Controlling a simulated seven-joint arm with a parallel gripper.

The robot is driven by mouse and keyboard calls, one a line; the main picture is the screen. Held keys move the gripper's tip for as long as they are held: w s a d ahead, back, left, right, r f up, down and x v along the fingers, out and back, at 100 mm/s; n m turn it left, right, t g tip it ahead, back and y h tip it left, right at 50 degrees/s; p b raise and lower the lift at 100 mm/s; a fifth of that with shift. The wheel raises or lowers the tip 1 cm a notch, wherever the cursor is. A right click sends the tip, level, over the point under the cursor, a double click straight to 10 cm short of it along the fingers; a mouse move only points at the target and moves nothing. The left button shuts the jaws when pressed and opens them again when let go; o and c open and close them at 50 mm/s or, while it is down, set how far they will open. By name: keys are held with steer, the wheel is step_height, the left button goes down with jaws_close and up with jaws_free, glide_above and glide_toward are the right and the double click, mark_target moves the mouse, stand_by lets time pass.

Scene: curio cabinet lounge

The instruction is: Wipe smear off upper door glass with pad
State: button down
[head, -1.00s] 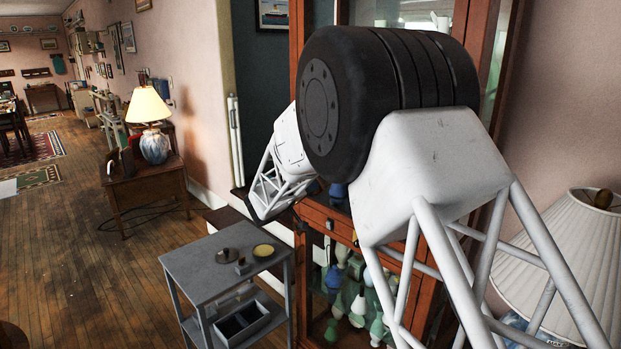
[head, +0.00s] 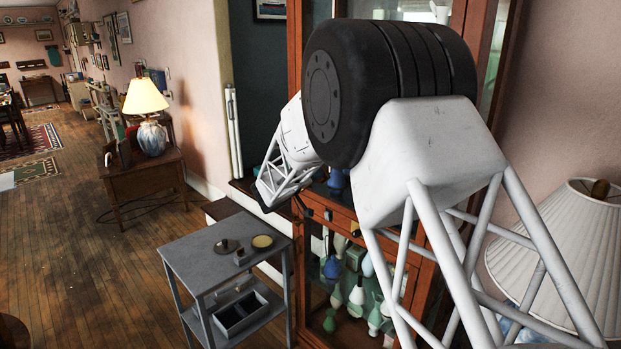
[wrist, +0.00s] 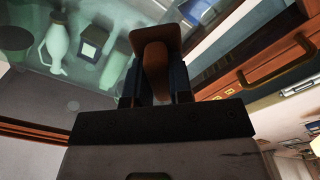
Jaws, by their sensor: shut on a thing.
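In the wrist view my gripper (wrist: 156,88) is shut on a brown pad (wrist: 155,45), which stands up between its two dark fingers. Beyond the pad is a greenish glass pane (wrist: 108,15), with a pale vase and other pieces behind it. I cannot tell whether the pad touches the glass, and I cannot make out a smear. In the head view the wooden cabinet (head: 297,60) stands behind my arm. Its upper door glass (head: 395,9) is mostly covered by my arm, and my gripper and the pad are hidden there.
A drawer handle (wrist: 280,65) shows close by on the right in the wrist view. A white-shaded lamp (head: 575,245) is close on the right. Floor is open at left.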

mark_target(325, 171)
steer(key=shift+x, duration=1.5)
steer(key=shift+x, duration=1.05)
steer(key=shift+s+d, duration=0.1)
steer(key=shift+s, duration=0.05)
steer(key=shift+s+d, duration=1.2)
steer(key=shift+s, duration=0.15)
steer(key=shift+w+d, duration=0.1)
steer(key=shift+d, duration=0.05)
steer(key=shift+w+a, duration=1.35)
steer(key=shift+a, duration=0.15)
steer(key=v, duration=0.6)
stand_by(0.4)
